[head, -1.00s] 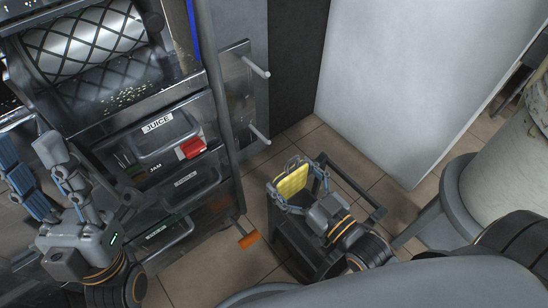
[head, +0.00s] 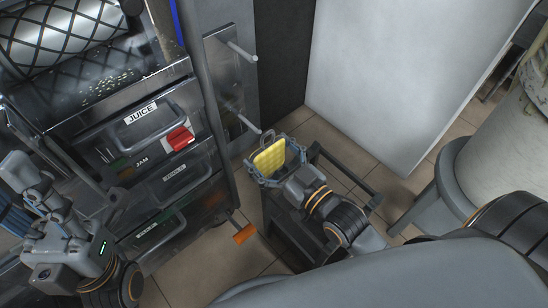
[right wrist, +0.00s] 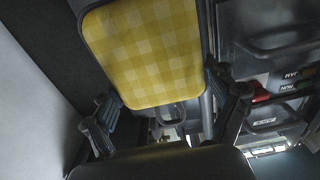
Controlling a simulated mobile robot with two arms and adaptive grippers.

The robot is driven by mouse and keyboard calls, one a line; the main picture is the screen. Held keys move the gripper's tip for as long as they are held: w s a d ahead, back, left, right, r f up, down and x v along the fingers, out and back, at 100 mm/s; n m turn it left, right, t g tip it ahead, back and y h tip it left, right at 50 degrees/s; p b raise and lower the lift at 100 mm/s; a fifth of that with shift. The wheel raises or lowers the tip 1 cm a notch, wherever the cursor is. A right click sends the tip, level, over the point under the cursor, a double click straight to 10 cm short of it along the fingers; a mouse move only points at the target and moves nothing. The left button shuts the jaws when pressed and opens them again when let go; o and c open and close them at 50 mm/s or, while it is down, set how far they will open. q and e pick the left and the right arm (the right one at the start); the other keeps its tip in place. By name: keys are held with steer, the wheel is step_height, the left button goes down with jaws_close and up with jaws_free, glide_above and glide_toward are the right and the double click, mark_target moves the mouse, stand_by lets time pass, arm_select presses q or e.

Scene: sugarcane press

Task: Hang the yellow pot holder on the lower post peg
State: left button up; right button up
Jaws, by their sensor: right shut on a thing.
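The yellow checked pot holder (head: 270,158) is in my right gripper (head: 277,172), raised above a dark frame. A grey loop (head: 267,136) stands up at its top edge. In the right wrist view the pot holder (right wrist: 145,52) fills the upper middle, with my right gripper's fingers (right wrist: 168,115) at its sides. The lower post peg (head: 247,124) sticks out from a metal plate on the post, just up and left of the pot holder, apart from it in the picture. The upper peg (head: 243,51) is bare. My left gripper (head: 30,195) is at the far left, empty, its fingers apart.
The press cabinet with labelled drawers (head: 140,120) stands at the left; a red block (head: 179,138) is on its front. An orange piece (head: 244,234) juts out low down. A dark frame (head: 345,175) and a grey stool (head: 440,200) stand at the right.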

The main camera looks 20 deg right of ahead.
steer(key=x, duration=0.2)
steer(key=f+b+x, duration=0.1)
steer(key=x, duration=0.1)
steer(key=shift+w+a, duration=0.15)
steer(key=shift+w, duration=0.2)
steer(key=shift+w+f, duration=0.1)
stand_by(0.3)
stand_by(0.4)
steer(key=o, duration=0.9)
